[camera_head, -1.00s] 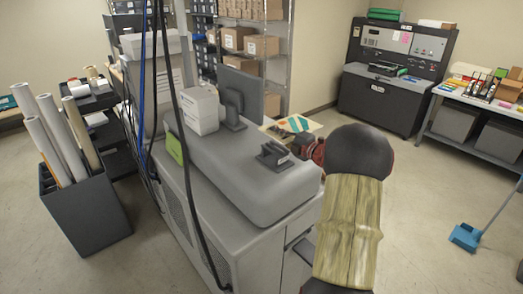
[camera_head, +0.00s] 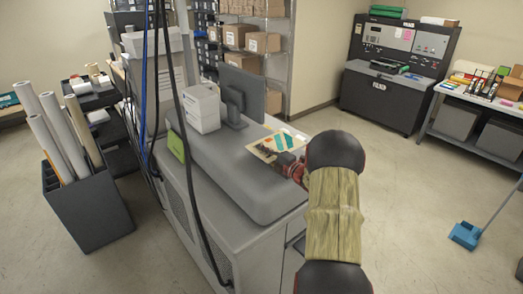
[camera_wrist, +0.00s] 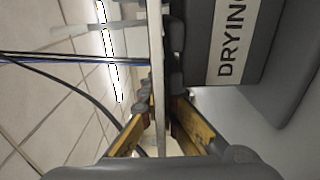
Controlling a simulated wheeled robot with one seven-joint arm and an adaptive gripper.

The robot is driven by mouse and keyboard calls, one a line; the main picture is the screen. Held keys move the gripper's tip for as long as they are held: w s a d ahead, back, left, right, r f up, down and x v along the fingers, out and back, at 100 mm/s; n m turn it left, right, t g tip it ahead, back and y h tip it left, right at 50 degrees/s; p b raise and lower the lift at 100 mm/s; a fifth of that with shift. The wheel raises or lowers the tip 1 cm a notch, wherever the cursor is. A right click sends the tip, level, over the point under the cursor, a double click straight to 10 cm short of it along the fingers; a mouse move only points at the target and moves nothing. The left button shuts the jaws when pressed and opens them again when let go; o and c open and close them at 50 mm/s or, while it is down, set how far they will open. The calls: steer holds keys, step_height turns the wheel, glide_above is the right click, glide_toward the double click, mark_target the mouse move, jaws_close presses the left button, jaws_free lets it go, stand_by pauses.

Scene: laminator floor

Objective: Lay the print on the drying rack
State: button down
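The print (camera_head: 268,146), a cream sheet with teal and dark patches, is at the end of my arm, over the grey machine top. In the wrist view the print (camera_wrist: 157,60) shows edge-on as a thin pale strip between the yellow fingers of my gripper (camera_wrist: 160,108), which look closed on it. In the head view my gripper (camera_head: 291,164) is partly hidden by my arm. A dark grey block with a label reading "DRYIN…" (camera_wrist: 234,45) is close beside the print in the wrist view. I cannot tell whether they touch.
The grey machine (camera_head: 215,165) carries a white box (camera_head: 201,108) and a monitor (camera_head: 243,90). Black and blue cables hang in front of it. A bin of paper rolls (camera_head: 88,210) stands left. The floor at right is open, with a blue broom (camera_head: 465,235).

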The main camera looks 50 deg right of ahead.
steer(key=shift+f, duration=0.1)
steer(key=c, duration=2.5)
jaws_free()
steer(key=o, duration=0.5)
steer(key=shift+c, duration=0.2)
steer(key=shift+r, duration=0.2)
steer(key=s, duration=0.4)
steer(key=s+b, duration=0.1)
steer(key=s, duration=0.7)
steer(key=shift+a, duration=0.4)
steer(key=shift+s+f, duration=0.1)
